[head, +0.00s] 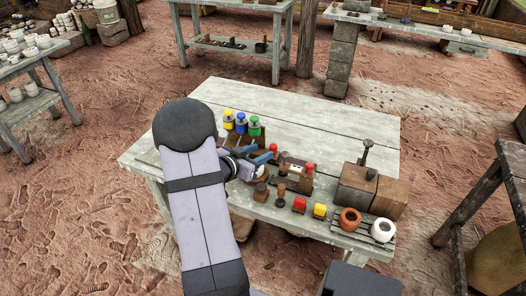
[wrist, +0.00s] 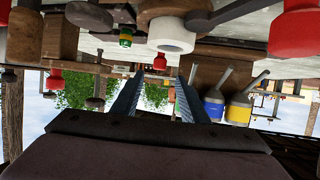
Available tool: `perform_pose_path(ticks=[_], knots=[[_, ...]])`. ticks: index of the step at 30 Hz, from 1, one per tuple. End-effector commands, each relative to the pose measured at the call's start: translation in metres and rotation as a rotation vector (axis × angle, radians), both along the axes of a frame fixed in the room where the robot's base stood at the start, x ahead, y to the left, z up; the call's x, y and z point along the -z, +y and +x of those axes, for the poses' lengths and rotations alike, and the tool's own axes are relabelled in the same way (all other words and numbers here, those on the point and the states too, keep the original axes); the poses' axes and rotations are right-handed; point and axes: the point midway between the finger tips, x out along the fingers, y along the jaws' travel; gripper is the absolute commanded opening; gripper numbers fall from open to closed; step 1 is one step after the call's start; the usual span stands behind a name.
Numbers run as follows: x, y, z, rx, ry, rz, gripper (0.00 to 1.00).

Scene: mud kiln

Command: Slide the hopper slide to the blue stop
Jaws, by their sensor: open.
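My gripper (head: 262,156) reaches low over the middle of the grey plank table (head: 345,122), its blue fingers pointing right. In the wrist view my gripper (wrist: 157,78) has its two fingers apart with nothing held between them. Ahead of it is a dark wooden fixture (head: 289,182) with a pale plate and red knobs (head: 309,167); this may carry the hopper slide, but I cannot tell for certain. A red knob (wrist: 160,62) shows between the fingers, farther off. I cannot make out a blue stop; it may be hidden by my arm or fingers.
Yellow, blue (head: 241,123) and green lidded jars stand behind my gripper. Wooden boxes (head: 356,187), an orange pot (head: 349,219) and a white pot (head: 382,230) stand right. The table's back right is clear.

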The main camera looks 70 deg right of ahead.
Motion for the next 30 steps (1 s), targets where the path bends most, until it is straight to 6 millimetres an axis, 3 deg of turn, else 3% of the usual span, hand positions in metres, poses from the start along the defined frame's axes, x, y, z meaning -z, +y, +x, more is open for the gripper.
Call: perform_pose_path(ticks=[11, 17, 23, 30], knots=[[-0.001, 0.001, 0.0, 0.0, 0.003, 0.003, 0.4], [-0.014, -0.007, -0.007, -0.013, 0.053, 0.045, 0.4], [-0.044, -0.029, -0.024, -0.077, 0.196, 0.172, 0.4], [-0.096, -0.067, -0.05, -0.273, 0.417, 0.355, 0.4]])
